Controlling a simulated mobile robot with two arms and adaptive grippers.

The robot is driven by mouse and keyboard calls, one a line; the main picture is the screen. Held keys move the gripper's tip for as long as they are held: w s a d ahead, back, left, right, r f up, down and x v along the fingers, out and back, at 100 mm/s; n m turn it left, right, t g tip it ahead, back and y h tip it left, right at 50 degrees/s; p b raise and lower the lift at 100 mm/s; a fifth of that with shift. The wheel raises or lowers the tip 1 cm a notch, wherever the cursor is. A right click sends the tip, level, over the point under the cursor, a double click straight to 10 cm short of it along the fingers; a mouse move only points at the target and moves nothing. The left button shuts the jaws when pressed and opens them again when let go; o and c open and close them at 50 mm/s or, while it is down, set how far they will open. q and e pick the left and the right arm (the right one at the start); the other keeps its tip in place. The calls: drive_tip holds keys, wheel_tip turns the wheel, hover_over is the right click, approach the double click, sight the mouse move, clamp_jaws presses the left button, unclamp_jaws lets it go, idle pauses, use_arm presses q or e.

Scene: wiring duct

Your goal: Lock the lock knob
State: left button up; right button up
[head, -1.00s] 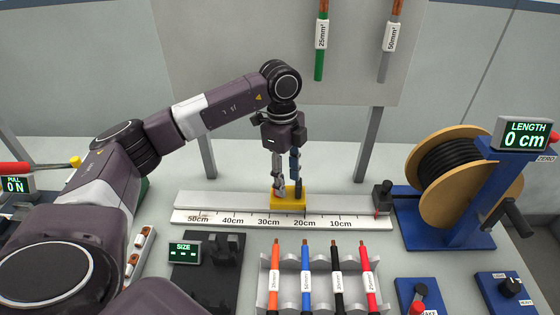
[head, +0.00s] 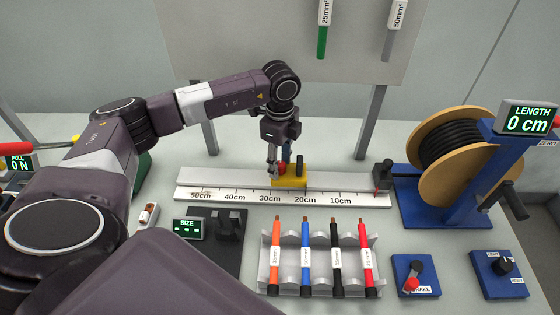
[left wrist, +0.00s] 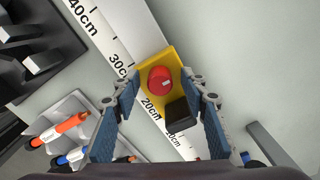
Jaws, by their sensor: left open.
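A yellow stop block (head: 290,183) sits on the ruler rail (head: 340,198) between the 20 cm and 30 cm marks. A red round knob (left wrist: 160,80), which I take for the lock knob, and a black upright block (left wrist: 180,115) stand on top of it. The knob is partly hidden by my gripper in the head view (head: 286,168). My left gripper (head: 281,160) is open and points down over the stop block. In the left wrist view its two blue-padded fingers (left wrist: 161,84) lie either side of the knob, with nothing held. I cannot tell whether they touch it.
A rack (head: 262,272) with several coloured cables stands in front of the rail. A cable reel (head: 430,190) with a length display (head: 528,120) is at the right. A black size station (head: 225,255) is left of the rack. The table behind the rail is clear.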

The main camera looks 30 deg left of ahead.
use_arm(q)
drive_tip(key=c, duration=0.7)
clamp_jaws()
use_arm(e)
drive_tip(key=shift+s+a+f, duration=0.1)
drive_tip(key=shift+s+a, duration=0.25)
